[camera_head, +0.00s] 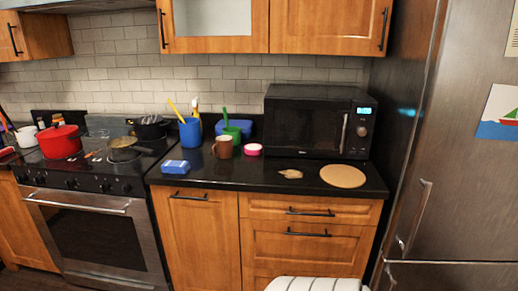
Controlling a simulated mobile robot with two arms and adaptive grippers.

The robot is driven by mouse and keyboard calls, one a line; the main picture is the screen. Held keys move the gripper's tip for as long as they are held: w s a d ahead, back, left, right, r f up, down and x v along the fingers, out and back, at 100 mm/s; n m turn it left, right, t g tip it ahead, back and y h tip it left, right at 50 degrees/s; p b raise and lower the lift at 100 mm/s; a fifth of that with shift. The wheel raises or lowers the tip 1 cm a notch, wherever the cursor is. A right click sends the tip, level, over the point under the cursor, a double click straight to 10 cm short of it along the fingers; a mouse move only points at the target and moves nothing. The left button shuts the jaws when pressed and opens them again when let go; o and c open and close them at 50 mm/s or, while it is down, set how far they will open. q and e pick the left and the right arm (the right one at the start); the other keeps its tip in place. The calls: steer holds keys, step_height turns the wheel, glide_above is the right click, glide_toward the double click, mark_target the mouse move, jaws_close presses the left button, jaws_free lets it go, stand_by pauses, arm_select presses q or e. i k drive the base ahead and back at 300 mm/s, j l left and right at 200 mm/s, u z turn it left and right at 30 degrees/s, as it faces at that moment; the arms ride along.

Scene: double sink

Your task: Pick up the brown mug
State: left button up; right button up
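The brown mug (223,147) stands upright on the black countertop (235,174), left of the microwave. Its handle appears to point to the left. A green cup (233,130) is close behind it, and a blue utensil holder (190,131) stands to its left. Neither of my grippers shows in the head view.
A black microwave (310,122) fills the counter's back right. A round tan board (342,176) and a small beige item (290,173) lie before it. The stove has a red pot (60,141). A steel fridge (455,145) borders the right.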

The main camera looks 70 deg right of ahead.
mark_target(224, 144)
steer(key=z, duration=2.05)
steer(key=i+j, duration=0.25)
steer(key=j, duration=0.15)
steer(key=i+j, duration=0.55)
steer(key=j, duration=0.25)
steer(key=i+j, duration=0.3)
steer(key=j+z, duration=0.05)
steer(key=j, duration=0.05)
